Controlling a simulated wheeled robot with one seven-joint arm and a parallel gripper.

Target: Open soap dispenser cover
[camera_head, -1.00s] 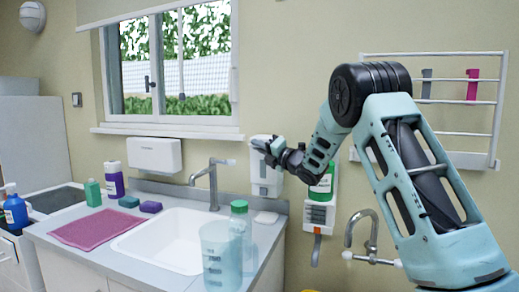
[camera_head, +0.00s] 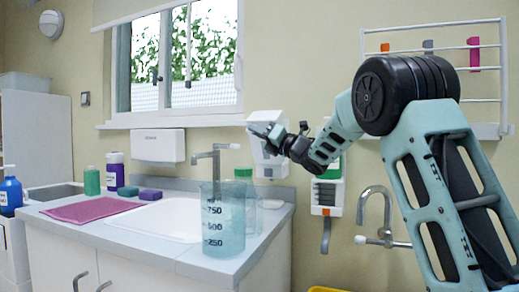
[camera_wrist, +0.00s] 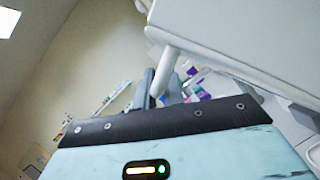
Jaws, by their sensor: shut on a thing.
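The white soap dispenser (camera_head: 270,168) is on the wall to the right of the sink tap. Its cover (camera_head: 262,117) looks tilted out at the top, away from the wall. My gripper (camera_head: 272,135) is shut on the cover, reaching in from the right. In the wrist view, a large white surface (camera_wrist: 245,40), probably the cover, fills the upper right. A thin white edge or bar runs down from it to my gripper's fingers (camera_wrist: 160,90). The exact contact and the inside of the dispenser are hidden.
A green-bottle dispenser (camera_head: 328,190) hangs close right, partly behind my arm. A curved tap (camera_head: 375,205) and a wall rack (camera_head: 490,75) are further right.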

